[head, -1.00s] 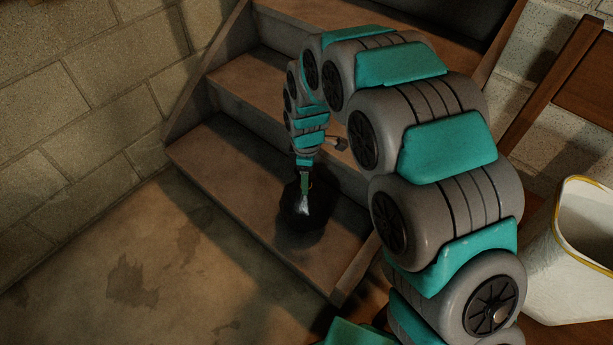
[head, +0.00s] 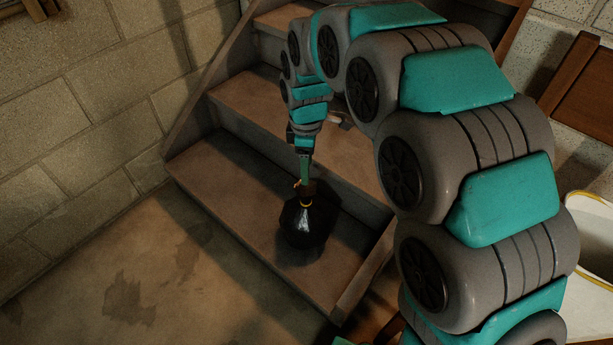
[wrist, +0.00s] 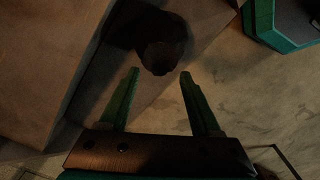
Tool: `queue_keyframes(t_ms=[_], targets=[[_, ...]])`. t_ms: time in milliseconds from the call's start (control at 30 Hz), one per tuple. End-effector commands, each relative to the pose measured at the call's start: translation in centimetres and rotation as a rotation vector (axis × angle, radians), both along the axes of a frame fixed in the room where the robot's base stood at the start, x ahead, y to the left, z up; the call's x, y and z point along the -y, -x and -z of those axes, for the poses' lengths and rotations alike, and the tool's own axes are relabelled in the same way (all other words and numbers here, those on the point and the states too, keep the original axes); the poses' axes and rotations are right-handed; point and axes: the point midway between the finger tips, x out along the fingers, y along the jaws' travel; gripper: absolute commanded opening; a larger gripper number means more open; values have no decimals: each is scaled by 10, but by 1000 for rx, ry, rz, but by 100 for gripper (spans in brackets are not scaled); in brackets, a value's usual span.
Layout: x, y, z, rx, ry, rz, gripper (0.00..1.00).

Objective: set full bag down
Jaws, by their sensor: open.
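The full bag is a dark, glossy sack (head: 305,224) with a yellow tie at its neck. It rests upright on the lowest wooden step (head: 235,195) in the head view. My gripper (head: 303,184) is right above the bag's neck, pointing down. In the wrist view my gripper (wrist: 159,85) has its two green fingers spread apart, with nothing between them. The dark bag (wrist: 160,55) lies just beyond the fingertips there, apart from them. Its underside and far side are hidden.
More wooden steps (head: 270,105) rise behind the bag. A block wall (head: 90,120) stands at the left. The stained floor (head: 160,270) in front is clear. A white bin with a yellow rim (head: 592,245) stands at the right, partly behind my arm.

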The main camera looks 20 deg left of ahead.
Motion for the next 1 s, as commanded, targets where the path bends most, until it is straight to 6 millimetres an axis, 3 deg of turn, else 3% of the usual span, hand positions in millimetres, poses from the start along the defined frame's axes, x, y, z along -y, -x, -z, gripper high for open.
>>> queue_keyframes(t_ms=[367, 467, 567, 733, 1000], targets=[[1, 0, -9, -1, 0, 2, 65], [10, -1, -13, -2, 2, 31, 65], [35, -2, -23, -6, 5, 119, 65], [109, 7, -50, -17, 17, 377, 65], [221, 53, -80, -44, 48, 824, 65]])
